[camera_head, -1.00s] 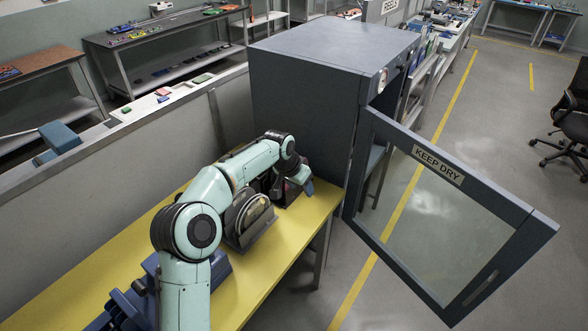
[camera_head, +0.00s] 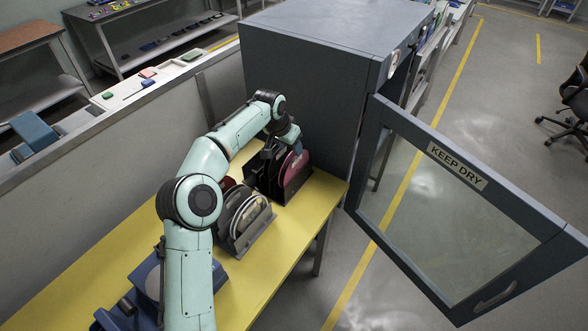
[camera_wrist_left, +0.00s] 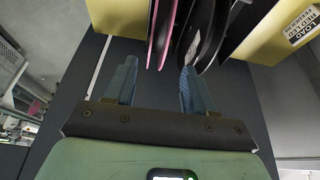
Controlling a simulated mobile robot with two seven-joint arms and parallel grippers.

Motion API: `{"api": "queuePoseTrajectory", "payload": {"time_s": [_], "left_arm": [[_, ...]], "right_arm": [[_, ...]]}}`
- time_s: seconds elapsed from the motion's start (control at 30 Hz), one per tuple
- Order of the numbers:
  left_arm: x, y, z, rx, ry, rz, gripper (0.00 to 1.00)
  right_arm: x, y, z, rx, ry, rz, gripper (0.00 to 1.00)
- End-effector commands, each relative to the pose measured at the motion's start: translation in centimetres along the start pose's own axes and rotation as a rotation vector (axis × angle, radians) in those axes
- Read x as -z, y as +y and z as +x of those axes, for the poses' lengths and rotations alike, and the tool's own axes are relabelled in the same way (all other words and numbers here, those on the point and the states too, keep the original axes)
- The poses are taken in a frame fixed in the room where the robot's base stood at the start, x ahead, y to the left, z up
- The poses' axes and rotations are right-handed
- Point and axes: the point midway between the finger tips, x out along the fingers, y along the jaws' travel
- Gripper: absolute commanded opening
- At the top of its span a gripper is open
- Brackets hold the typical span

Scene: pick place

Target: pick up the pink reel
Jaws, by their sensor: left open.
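The pink reel (camera_head: 296,173) stands upright in a black rack at the far end of the yellow table, beside the grey cabinet. In the left wrist view the pink reel (camera_wrist_left: 161,30) shows nearly edge-on at the top, between the lines of the two fingers. A black reel (camera_wrist_left: 200,32) stands just right of it, near the right finger. My left gripper (camera_head: 297,146) is at the top of the rack by the pink reel. Its two blue fingers are spread with nothing held between them (camera_wrist_left: 158,68). My right gripper is not in view.
A second rack with grey reels (camera_head: 240,215) stands nearer on the yellow table (camera_head: 115,250). The grey cabinet (camera_head: 300,70) rises close behind the far rack. Its glass door (camera_head: 445,205) hangs open to the right. A low wall (camera_head: 90,170) runs along the table's left side.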

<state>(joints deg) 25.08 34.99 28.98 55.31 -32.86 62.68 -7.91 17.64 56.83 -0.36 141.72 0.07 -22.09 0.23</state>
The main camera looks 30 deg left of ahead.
Motion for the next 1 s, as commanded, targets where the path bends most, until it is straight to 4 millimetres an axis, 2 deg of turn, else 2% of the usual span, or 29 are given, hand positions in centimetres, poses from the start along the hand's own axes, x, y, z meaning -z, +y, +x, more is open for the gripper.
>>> {"api": "queuePoseTrajectory", "payload": {"time_s": [0.27, 0.53, 0.8, 0.97, 1.0], "left_arm": [[-0.1, 0.1, 1.8, 0.000, 0.000, 0.000, 0.54], [-0.4, 0.6, 5.5, -0.002, 0.000, -0.002, 0.54], [-0.4, 0.5, 6.0, 0.000, 0.002, -0.002, 0.54], [-0.4, 0.5, 6.0, 0.000, 0.001, -0.002, 0.02], [-0.4, 0.5, 6.0, 0.000, 0.001, -0.002, 0.00]], "right_arm": [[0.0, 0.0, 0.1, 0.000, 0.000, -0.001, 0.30], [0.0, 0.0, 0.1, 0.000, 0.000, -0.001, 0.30], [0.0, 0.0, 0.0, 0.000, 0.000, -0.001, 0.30], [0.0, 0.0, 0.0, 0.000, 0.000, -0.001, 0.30], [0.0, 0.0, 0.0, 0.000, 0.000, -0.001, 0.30]]}}
